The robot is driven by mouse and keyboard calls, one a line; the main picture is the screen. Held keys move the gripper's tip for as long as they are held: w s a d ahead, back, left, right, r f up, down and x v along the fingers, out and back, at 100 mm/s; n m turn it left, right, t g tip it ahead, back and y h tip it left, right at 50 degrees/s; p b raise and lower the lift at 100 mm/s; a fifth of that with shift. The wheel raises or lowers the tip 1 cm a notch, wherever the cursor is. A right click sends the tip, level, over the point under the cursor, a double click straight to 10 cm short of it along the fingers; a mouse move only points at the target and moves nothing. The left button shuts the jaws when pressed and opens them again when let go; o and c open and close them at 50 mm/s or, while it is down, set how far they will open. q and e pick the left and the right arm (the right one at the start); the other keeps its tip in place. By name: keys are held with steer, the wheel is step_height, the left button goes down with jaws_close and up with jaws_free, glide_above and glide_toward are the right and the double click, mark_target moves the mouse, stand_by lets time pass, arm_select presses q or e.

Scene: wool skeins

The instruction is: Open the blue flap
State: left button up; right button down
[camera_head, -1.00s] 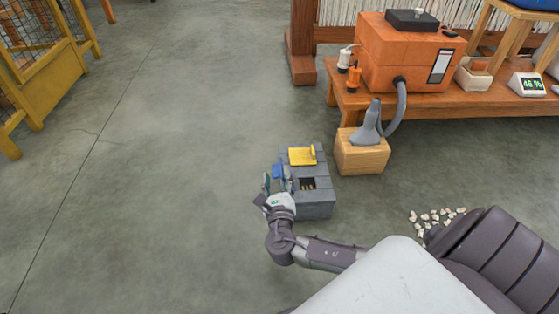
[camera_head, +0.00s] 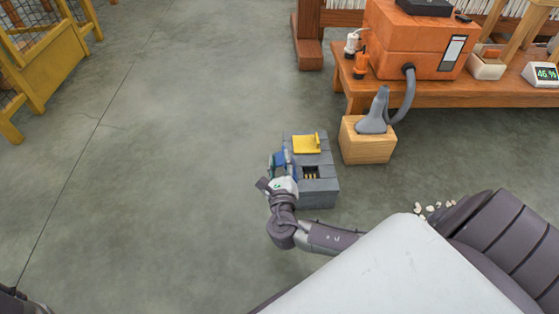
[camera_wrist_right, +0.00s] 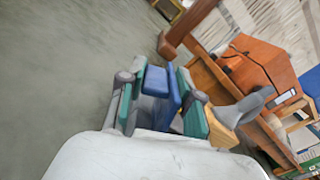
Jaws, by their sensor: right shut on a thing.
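A grey box (camera_head: 320,194) stands on the floor. A yellow flap (camera_head: 306,145) with a raised tab lies on its far part, and a dark square opening with small yellow pieces inside shows nearer me. My right gripper (camera_head: 279,164) is at the box's left side, covering much of that edge. In the right wrist view the right gripper (camera_wrist_right: 158,95) has its green-padded fingers on either side of the blue flap (camera_wrist_right: 160,82) and is shut on it. In the head view only a little blue shows between the fingers. How far the flap stands open is hard to tell. My left gripper is not seen.
A wooden block (camera_head: 368,146) with a grey nozzle stands behind and right of the box, its hose running to an orange machine (camera_head: 415,40) on a bench. Pale bits (camera_head: 430,208) lie on the floor at right. The floor left of the box is clear.

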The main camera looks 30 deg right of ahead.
steer(key=shift+a, duration=0.2)
steer(key=m+p, duration=0.1)
steer(key=p, duration=0.1)
steer(key=d+r+m+p, duration=0.1)
steer(key=p, duration=0.1)
steer(key=shift+s+r, duration=0.15)
steer(key=shift+s, duration=0.2)
steer(key=shift+s+d+m+p, duration=0.15)
steer(key=shift+d+m+p, duration=0.2)
steer(key=shift+m, duration=0.25)
steer(key=c, duration=0.9)
jaws_free()
steer(key=shift+s, duration=0.2)
steer(key=v, duration=0.7)
steer(key=shift+a, duration=0.1)
